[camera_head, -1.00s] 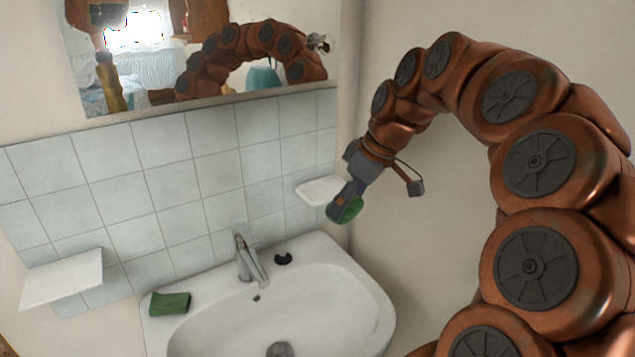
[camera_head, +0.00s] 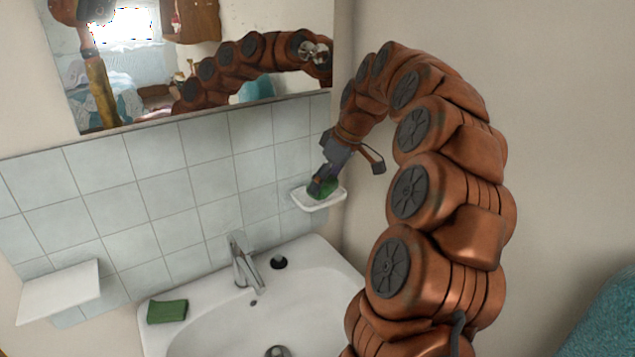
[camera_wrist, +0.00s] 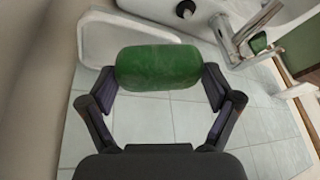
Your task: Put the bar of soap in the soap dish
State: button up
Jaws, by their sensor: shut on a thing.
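The bar of soap is green and rounded; in the wrist view the soap (camera_wrist: 158,67) sits between the two fingers of my gripper (camera_wrist: 160,88), which is shut on it. In the head view the soap (camera_head: 327,187) is at the tips of my gripper (camera_head: 322,183), over the white soap dish (camera_head: 320,204) on the tiled wall. The soap dish (camera_wrist: 105,40) also shows in the wrist view, partly behind the soap. I cannot tell whether the soap touches the dish.
A white sink (camera_head: 215,325) with a metal tap (camera_head: 243,262) stands below. A green cloth-like block (camera_head: 167,311) and a black stopper (camera_head: 279,262) lie on its rim. A white shelf (camera_head: 58,291) is at the left. A mirror (camera_head: 200,70) hangs above.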

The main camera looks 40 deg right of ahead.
jog(key=shift+w+d+f+p, duration=0.1)
jog(key=shift+w+d+p, duration=0.3)
jog(key=shift+w, duration=0.65)
jog(key=shift+w+d+f+p, duration=0.1)
jog(key=shift+w+d, duration=0.45)
jog(key=shift+w, duration=0.45)
jog(key=shift+w, duration=0.1)
jog(key=shift+w+d, duration=0.1)
jog(key=shift+w, duration=0.05)
jog(key=shift+f+p, duration=0.7)
jog(key=shift+f, duration=1.05)
jog(key=shift+f, duration=0.1)
jog(key=o, duration=1)
jog(key=shift+o, duration=0.2)
jog(key=b+v, duration=0.2)
jog(key=v, duration=1)
